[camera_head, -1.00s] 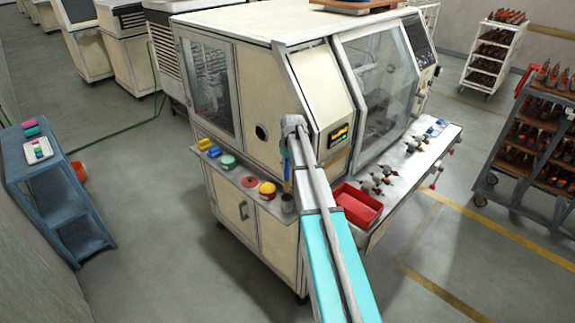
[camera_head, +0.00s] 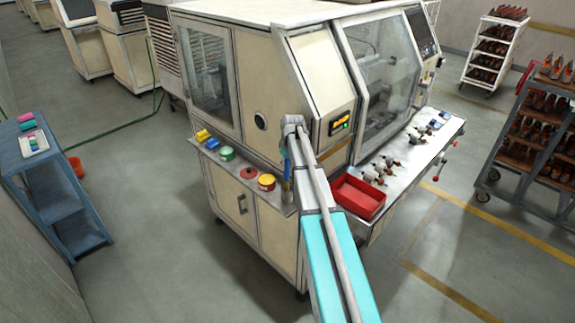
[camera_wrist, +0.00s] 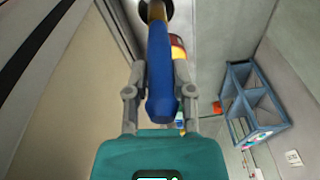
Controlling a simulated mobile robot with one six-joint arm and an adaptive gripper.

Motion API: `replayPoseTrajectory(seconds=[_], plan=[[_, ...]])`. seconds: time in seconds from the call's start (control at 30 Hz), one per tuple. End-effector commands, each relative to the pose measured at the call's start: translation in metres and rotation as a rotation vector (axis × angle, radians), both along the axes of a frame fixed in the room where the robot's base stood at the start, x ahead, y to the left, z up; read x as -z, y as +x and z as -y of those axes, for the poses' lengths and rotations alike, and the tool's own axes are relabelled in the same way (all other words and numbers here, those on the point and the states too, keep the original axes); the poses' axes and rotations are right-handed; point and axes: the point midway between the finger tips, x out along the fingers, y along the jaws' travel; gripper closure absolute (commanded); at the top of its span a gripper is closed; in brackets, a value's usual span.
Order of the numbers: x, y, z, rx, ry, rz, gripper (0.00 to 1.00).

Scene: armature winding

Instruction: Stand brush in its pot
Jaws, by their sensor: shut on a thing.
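The brush has a blue handle (camera_wrist: 160,80) and a brown lower part. In the wrist view my gripper (camera_wrist: 160,72) is shut on the handle, with a grey finger on each side. The brush's far end points at the dark round mouth of the pot (camera_wrist: 170,10) at the top edge. I cannot tell how far inside the pot the end is. In the head view the brush (camera_head: 286,172) is a thin blue streak beside my arm, above the ledge's front corner. The pot there is mostly hidden, and my gripper is hard to make out.
The machine's ledge holds a yellow-topped red tin (camera_head: 266,182), a red round item (camera_head: 248,172), a green tin (camera_head: 226,153) and yellow and blue pieces (camera_head: 203,136). A red bin (camera_head: 358,197) lies right of my arm. A blue shelf (camera_head: 55,190) stands at left.

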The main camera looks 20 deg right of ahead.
Motion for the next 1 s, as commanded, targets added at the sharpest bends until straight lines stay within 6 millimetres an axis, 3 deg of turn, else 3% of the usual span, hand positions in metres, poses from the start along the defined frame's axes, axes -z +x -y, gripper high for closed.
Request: replayPoseTrajectory(seconds=[0.4, 0.97, 1.0], plan=[[0.023, 0.000, 0.000, 0.000, 0.000, 0.000, 1.00], [0.026, 0.000, 0.000, 0.000, 0.000, 0.000, 1.00], [0.026, 0.000, 0.000, 0.000, 0.000, 0.000, 0.61]])
